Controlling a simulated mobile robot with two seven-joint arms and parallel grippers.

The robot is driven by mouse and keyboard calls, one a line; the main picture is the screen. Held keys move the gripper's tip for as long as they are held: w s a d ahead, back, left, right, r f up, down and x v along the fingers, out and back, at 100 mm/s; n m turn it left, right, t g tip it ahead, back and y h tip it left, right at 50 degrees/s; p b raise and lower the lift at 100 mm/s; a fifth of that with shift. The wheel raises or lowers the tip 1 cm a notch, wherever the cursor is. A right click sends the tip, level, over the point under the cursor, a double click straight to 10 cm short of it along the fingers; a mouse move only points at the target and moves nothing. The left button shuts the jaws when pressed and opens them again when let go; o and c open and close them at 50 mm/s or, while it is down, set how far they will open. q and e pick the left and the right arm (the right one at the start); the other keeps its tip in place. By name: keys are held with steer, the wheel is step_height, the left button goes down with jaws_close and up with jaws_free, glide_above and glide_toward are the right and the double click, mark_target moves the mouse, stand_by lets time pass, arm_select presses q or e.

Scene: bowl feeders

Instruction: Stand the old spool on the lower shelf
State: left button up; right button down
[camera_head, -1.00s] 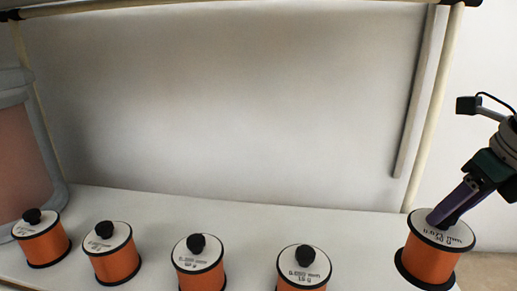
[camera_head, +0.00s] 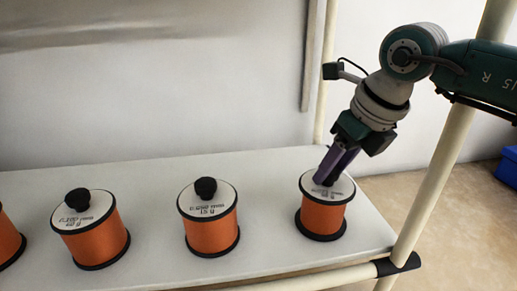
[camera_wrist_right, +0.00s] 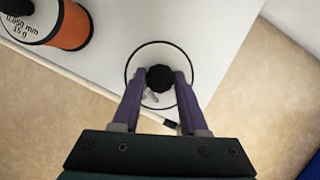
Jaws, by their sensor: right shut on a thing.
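The spool (camera_head: 323,212) has an orange winding, black-edged flanges and a white top label. It is upright at the right end of the white shelf (camera_head: 270,180). Its base looks to be at the shelf surface, but I cannot tell whether it touches. My right gripper (camera_head: 328,178) comes down from the upper right, shut on the black knob at the top. In the right wrist view, the knob (camera_wrist_right: 160,78) sits between the two purple fingers (camera_wrist_right: 158,92), with the round white top around it. My left gripper is not in view.
Similar orange spools with black knobs stand in a row to the left; the nearest (camera_head: 211,230) is clearly apart. A cream post (camera_head: 445,150) rises at the shelf's front right corner, close to my right arm. A blue box (camera_head: 508,168) is on the floor.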

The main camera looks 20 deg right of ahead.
steer(key=shift+d+r, duration=0.2)
steer(key=shift+d, duration=0.2)
steer(key=shift+w+a+f, duration=0.1)
steer(key=shift+a+f, duration=0.05)
steer(key=shift+f, duration=0.05)
steer(key=c, duration=0.6)
jaws_free()
steer(key=shift+a, duration=0.15)
steer(key=shift+o, duration=0.8)
